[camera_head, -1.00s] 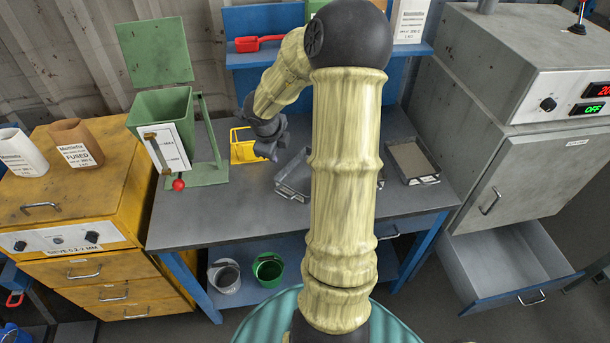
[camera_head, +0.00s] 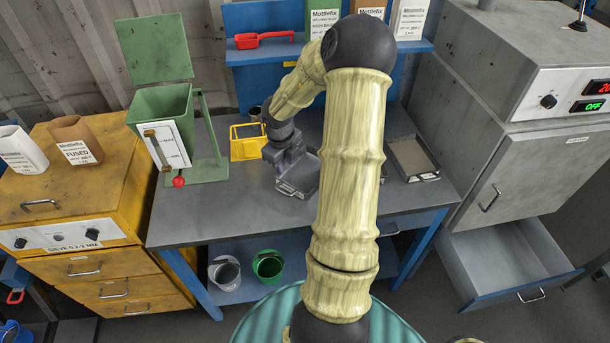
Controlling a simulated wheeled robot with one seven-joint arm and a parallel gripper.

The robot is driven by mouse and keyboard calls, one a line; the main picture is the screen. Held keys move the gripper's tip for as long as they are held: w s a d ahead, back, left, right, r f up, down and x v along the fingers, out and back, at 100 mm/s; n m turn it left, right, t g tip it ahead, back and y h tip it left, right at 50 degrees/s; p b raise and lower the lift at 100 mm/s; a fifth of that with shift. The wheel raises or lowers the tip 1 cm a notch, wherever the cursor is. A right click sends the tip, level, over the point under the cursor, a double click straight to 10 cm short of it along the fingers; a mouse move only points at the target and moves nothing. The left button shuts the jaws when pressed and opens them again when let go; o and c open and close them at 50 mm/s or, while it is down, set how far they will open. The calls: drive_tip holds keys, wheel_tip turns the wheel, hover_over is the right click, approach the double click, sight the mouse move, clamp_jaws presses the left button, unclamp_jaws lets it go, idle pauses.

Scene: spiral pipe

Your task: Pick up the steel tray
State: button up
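A grey steel tray (camera_head: 298,181) with a front handle lies on the workbench, just left of my forearm. My gripper (camera_head: 284,165) is low over the tray's left side, pointing down. Its fingers blend with the tray and are too small to tell open from shut, or whether they touch it. My arm hides part of the tray's right side. A second grey tray (camera_head: 414,157) with a similar handle lies to the right on the bench, apart from my gripper.
A yellow holder (camera_head: 244,148) stands just left of my gripper. A green hopper (camera_head: 165,110) on a stand is farther left. Shelves behind hold a red scoop (camera_head: 262,39) and cartons. An open drawer (camera_head: 510,262) juts out at right. The bench's front left is clear.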

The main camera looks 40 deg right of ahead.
hover_over(288, 185)
drive_tip(key=f, duration=0.7)
drive_tip(key=shift+a+f+b, duration=0.1)
drive_tip(key=shift+a+b, duration=0.2)
drive_tip(key=shift+a, duration=0.05)
drive_tip(key=shift+s, duration=0.1)
drive_tip(key=shift+s+d, duration=0.1)
drive_tip(key=shift+f, duration=0.1)
drive_tip(key=f, duration=0.5)
drive_tip(key=shift+w+d, duration=0.2)
drive_tip(key=shift+d, duration=0.1)
clamp_jaws()
